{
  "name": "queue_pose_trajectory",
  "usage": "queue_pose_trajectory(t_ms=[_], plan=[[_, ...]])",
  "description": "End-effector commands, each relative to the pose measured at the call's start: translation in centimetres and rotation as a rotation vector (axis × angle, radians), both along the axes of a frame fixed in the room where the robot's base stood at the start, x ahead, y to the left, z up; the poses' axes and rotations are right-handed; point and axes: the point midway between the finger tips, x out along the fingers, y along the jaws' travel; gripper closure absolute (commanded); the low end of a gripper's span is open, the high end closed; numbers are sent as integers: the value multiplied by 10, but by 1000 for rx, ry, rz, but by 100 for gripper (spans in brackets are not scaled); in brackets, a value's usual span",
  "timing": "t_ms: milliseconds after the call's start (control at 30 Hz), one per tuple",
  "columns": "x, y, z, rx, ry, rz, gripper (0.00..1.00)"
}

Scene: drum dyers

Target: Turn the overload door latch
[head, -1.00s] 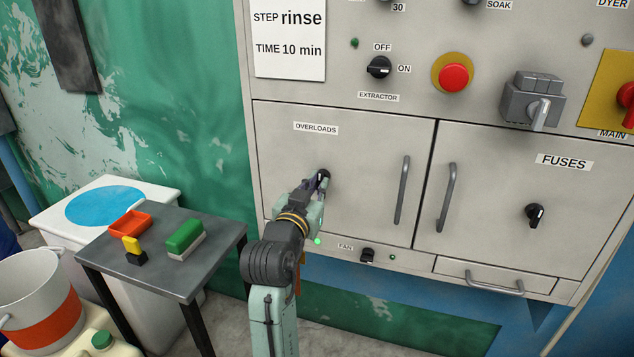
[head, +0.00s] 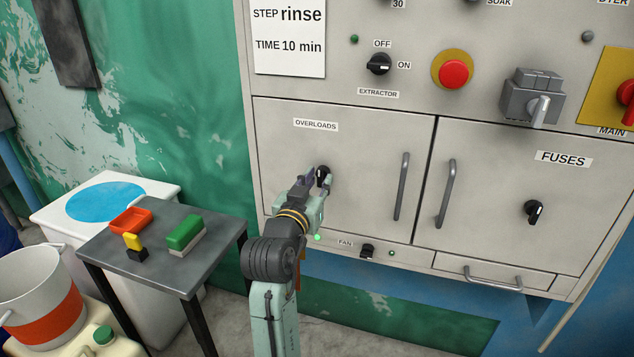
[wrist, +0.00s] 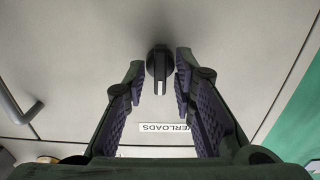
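The overload door (head: 350,207) is shut, a pale grey panel with an OVERLOADS label. Its latch is a round black knob (head: 323,174) on the left half of the door, partly hidden by my gripper in the head view. My gripper (head: 319,182) is at the latch. In the wrist view the latch (wrist: 159,68) lies between the two fingertips, with its light mark toward the bottom of the picture. The fingers (wrist: 160,80) are apart, with a gap on each side of the latch, and hold nothing.
A vertical bar handle (head: 402,187) is on the same door, right of the latch. The FUSES door (head: 500,200) with its own knob (head: 534,211) is farther right. The FAN switch (head: 367,251) is below. A small table (head: 207,232) stands at lower left.

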Motion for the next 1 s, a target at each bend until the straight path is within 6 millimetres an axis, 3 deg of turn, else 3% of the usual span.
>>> queue_pose_trajectory(t_ms=[433,800,1000], plan=[[-7,3,0,0,0,2,70],[-77,26,-1,-1,0,4,70],[-105,35,0,0,0,2,70]])
